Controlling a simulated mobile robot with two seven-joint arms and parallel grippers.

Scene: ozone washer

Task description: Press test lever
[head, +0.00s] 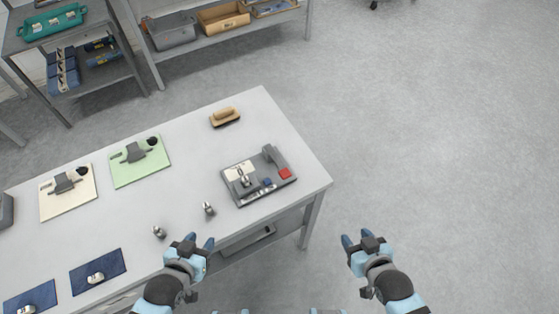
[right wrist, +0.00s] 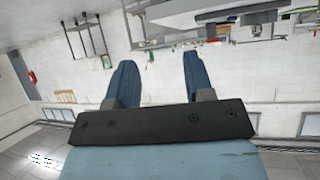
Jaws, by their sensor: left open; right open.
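A grey test fixture (head: 259,177) sits near the right end of the white table. I cannot tell for sure which part is the lever. My left gripper (head: 193,241) is open and empty at the table's front edge, to the lower left of the fixture. My right gripper (head: 362,236) is open and empty over the floor, right of the table; its blue fingers also show apart in the right wrist view (right wrist: 155,85).
Two small metal parts (head: 208,208) stand near the table's front edge. Green (head: 155,171) and cream (head: 84,204) mats with grey parts lie left, blue mats (head: 113,265) in front. A wooden-handled brush (head: 225,117) lies behind the fixture. Shelves stand at the back.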

